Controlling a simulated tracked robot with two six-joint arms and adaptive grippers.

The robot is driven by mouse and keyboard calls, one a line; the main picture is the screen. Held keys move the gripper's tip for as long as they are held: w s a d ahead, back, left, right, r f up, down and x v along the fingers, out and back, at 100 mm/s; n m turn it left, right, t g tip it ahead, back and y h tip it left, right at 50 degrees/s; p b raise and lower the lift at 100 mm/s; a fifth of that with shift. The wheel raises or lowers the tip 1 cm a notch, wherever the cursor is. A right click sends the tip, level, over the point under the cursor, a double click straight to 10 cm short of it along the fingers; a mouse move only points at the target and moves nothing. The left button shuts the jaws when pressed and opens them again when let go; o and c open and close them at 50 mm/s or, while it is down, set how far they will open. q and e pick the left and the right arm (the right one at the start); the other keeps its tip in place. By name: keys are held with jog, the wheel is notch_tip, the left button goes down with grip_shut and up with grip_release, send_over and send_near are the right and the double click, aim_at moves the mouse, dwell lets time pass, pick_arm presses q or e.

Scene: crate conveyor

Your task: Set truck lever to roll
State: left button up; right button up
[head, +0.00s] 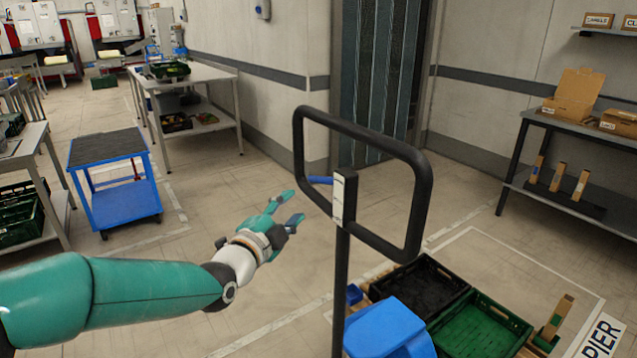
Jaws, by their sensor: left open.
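The truck's black handle loop (426,205) stands upright on a dark post (341,290) at the middle right. A small blue lever (320,180) sticks out to the left from the post's top, inside the loop. A pale marked plate (344,197) is on the post beside it; its marks are too small to read. The truck's blue body (385,330) is at the bottom. My left gripper (293,206) is open and empty, left of the handle and a little below the lever, apart from both in the picture. My right gripper is not in view.
A black crate (462,279) and a green crate (518,326) sit behind the truck body. A blue cart (125,208) and a table (215,75) with crates stand at left. A workbench (560,128) with boxes stands at right. Floor around my gripper is clear.

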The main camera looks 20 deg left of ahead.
aim_at(320, 181)
pick_arm(q)
jog(key=w+p, duration=0.1)
jog(key=w, duration=0.3)
jog(key=w+d+p, duration=0.1)
jog(key=w, duration=0.4)
jog(key=w+d+p, duration=0.1)
jog(key=w+p, duration=0.1)
jog(key=w, duration=0.3)
jog(key=shift+w, duration=0.15)
jog(key=shift+f, duration=0.1)
grip_shut()
